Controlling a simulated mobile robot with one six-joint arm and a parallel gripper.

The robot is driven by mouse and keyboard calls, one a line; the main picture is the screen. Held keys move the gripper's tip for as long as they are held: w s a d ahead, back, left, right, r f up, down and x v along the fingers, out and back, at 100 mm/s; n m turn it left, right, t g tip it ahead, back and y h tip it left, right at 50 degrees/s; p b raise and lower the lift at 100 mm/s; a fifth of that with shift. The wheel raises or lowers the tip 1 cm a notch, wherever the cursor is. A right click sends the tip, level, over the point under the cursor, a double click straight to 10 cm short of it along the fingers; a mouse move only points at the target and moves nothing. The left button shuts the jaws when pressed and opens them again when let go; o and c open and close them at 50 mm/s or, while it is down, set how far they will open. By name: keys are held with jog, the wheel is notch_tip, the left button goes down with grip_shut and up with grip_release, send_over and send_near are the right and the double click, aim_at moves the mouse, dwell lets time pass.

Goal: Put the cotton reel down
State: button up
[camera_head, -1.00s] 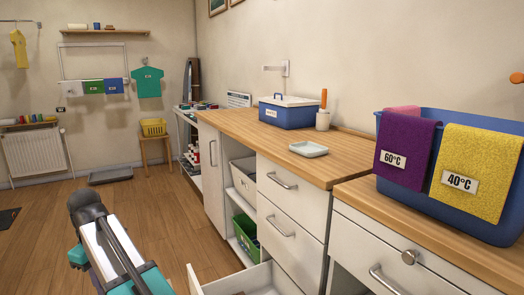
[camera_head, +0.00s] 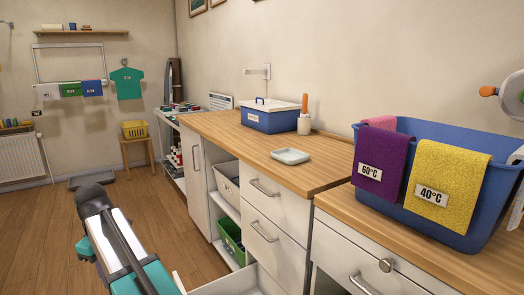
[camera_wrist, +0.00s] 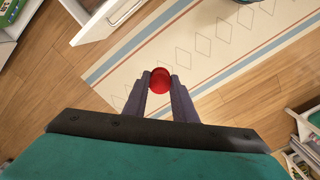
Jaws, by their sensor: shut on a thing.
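A round red thing, which I take to be the cotton reel (camera_wrist: 160,80), is between the fingertips of my gripper (camera_wrist: 160,86) in the wrist view. My gripper is shut on it and holds it above the floor, over a patterned rug. Only its rounded red side shows. In the head view my arm is at the lower left, and neither the gripper's fingers nor the reel can be seen there.
A wooden worktop (camera_head: 233,143) carries a blue lidded box (camera_head: 270,118), a pale dish (camera_head: 290,156) and a blue tub (camera_head: 440,226) with towels. An open drawer (camera_wrist: 108,20) juts out below. The cream rug (camera_wrist: 215,45) with blue and red stripes lies on the floor.

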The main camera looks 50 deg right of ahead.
jog(key=s+d+r+m+p, duration=0.1)
jog(key=s+d+r+p, duration=0.3)
jog(key=d+r+p, duration=0.6)
jog(key=s+d+r+p, duration=0.4)
jog(key=d+r+p, duration=0.25)
jog(key=d, duration=0.75)
jog(key=s+d+r+m+p, duration=0.1)
jog(key=s+d+r+p, duration=0.55)
jog(key=d, duration=0.65)
jog(key=s+d+r+p, duration=0.7)
jog(key=d+p, duration=0.3)
jog(key=shift+s+r+m, duration=0.25)
jog(key=shift+m, duration=0.15)
jog(key=p, duration=0.4)
send_over(289, 158)
jog(key=shift+s+a+f, duration=0.1)
jog(key=shift+a+f, duration=0.2)
jog(key=shift+f, duration=0.4)
